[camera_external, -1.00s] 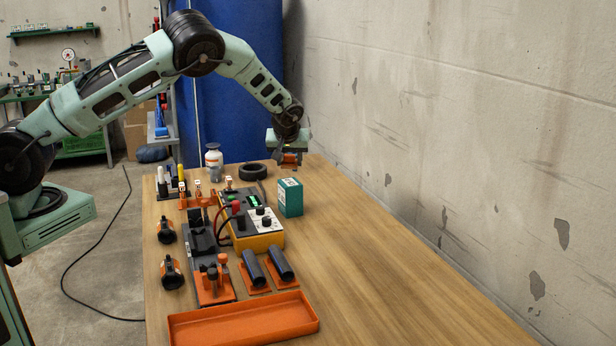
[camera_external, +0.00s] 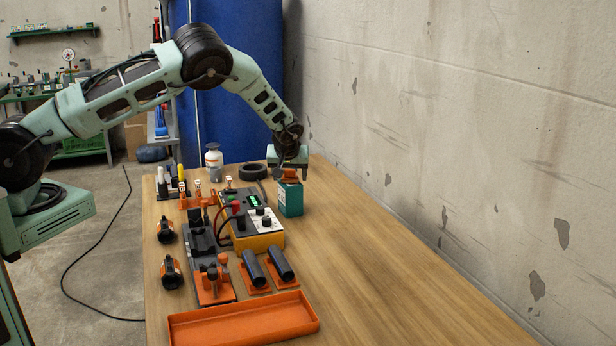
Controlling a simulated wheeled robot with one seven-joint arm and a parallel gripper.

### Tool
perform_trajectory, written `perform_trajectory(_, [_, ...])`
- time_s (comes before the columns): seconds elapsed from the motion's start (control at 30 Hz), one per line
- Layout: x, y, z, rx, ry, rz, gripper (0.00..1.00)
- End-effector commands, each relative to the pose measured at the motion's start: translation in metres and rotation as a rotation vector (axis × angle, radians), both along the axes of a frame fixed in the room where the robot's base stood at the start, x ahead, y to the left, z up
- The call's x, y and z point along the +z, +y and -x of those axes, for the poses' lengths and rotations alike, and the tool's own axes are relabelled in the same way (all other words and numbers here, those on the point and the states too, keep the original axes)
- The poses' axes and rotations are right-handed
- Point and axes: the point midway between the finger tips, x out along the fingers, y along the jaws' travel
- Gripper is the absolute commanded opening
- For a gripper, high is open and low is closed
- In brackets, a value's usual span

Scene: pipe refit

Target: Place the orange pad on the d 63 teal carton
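The teal carton (camera_external: 290,201) stands upright on the table, right of the yellow control box. My gripper (camera_external: 288,178) is directly over the carton, pointing down. The orange pad (camera_external: 290,175) shows between the fingers, at or just above the carton's top. I cannot tell whether the pad touches the carton. The fingers appear closed on the pad; the view is small here. The carton's top is mostly hidden by the pad and gripper.
A yellow control box (camera_external: 264,240) with knobs stands left of the carton. A black ring (camera_external: 253,171) and a white bottle (camera_external: 213,160) are behind. Two dark pipes (camera_external: 281,263) on orange bases and an orange tray (camera_external: 243,321) lie in front. The table's right side is clear.

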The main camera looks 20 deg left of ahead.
Motion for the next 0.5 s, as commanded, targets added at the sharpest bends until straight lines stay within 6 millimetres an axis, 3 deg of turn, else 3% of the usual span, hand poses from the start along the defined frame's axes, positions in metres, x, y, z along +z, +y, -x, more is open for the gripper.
perform_trajectory(0.27, [0.007, -0.001, 0.001, -0.001, 0.0, 0.001, 0.66])
perform_trajectory(0.5, [0.043, -0.012, 0.024, -0.003, -0.003, 0.003, 0.66])
